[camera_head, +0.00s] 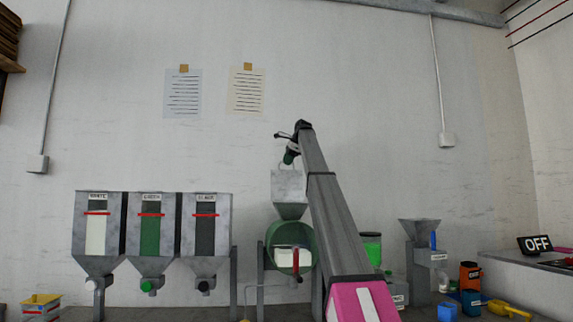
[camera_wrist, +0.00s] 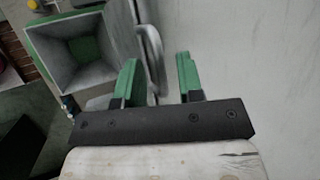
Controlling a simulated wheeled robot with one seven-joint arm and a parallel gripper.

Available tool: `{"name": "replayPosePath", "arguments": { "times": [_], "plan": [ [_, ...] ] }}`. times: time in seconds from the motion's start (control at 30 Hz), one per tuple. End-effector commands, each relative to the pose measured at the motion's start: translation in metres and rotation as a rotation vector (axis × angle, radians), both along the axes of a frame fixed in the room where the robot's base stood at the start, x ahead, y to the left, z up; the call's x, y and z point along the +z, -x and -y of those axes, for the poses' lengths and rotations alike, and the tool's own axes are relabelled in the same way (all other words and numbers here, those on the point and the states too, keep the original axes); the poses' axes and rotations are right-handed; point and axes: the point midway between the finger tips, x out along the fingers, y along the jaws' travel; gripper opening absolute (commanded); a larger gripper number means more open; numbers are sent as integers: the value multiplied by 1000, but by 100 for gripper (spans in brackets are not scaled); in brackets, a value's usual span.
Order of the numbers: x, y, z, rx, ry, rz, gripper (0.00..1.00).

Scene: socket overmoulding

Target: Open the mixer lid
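The mixer (camera_head: 277,240) has a green drum with a grey hopper (camera_head: 291,211) on top. Its grey lid (camera_head: 288,186) stands raised, roughly upright, above the hopper. In the wrist view the hopper mouth (camera_wrist: 68,54) is uncovered, with green showing inside, and the lid (camera_wrist: 124,38) is seen nearly edge-on beside it. The lid handle (camera_wrist: 152,58) reaches between the two green fingers of my gripper (camera_wrist: 160,80), nearer the left finger. A gap shows at the right finger, so my gripper is open around the handle. In the head view my gripper (camera_head: 290,157) is just above the lid.
Three dispensers (camera_head: 152,225) labelled white, green and black stand left of the mixer. An OFF sign (camera_head: 537,244) is at far right.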

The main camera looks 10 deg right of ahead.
Motion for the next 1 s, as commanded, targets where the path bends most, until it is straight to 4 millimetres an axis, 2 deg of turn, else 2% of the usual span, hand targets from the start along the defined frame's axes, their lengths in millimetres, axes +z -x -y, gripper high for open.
{"name": "replayPosePath", "arguments": {
  "times": [0.4, 0.5, 1.0],
  "plan": [
    [65, 27, 29, 0, 0, 1, 34],
    [73, 32, 33, 2, 1, 1, 34],
    [77, 34, 35, 2, 1, 0, 34]
  ]
}}
